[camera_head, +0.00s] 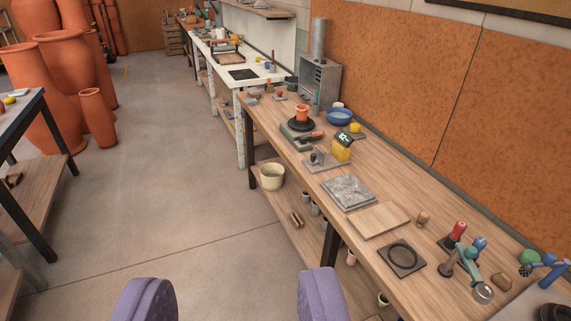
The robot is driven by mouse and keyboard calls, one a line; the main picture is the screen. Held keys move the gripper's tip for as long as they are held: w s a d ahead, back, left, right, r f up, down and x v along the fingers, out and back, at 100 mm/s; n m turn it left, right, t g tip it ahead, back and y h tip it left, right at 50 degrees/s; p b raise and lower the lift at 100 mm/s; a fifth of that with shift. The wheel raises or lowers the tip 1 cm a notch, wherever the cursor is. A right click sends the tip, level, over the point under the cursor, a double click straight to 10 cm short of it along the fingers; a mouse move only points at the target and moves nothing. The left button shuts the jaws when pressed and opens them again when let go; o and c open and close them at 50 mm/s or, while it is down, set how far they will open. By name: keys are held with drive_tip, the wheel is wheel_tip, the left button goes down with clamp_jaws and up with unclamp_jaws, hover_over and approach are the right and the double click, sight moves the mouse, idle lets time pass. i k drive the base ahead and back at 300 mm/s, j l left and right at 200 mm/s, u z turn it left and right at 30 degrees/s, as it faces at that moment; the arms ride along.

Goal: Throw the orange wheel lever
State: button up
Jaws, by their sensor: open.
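My gripper (232,298) is open and empty at the bottom of the view, with its two purple fingers wide apart. It is above the floor, to the left of the long wooden bench and well short of the things on it. A small lever with an orange-brown handle (312,136) sits far along the bench, at the front of a small dark wheel (301,125). An orange pot (302,113) stands on the wheel. The lever is small here, and I cannot tell its exact position.
The wooden bench (385,187) runs along the right wall. On it are a yellow device (341,152), a blue bowl (339,117), a grey slab (348,192) and a teal tool (466,261) near red and blue handles. Tall terracotta vases (75,65) stand left. The middle floor is clear.

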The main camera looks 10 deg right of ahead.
sight(316, 134)
drive_tip(key=i+j+z, duration=0.1)
drive_tip(key=i+z, duration=0.3)
drive_tip(key=i, duration=0.45)
drive_tip(key=i+j+u, duration=0.2)
drive_tip(key=i, duration=0.45)
drive_tip(key=i+l+u, duration=0.1)
drive_tip(key=i+u, duration=0.15)
drive_tip(key=i, duration=0.35)
drive_tip(key=i+l+u, duration=0.2)
drive_tip(key=i, duration=0.45)
drive_tip(key=i+l+u, duration=0.2)
drive_tip(key=i, duration=0.45)
drive_tip(key=j, duration=0.05)
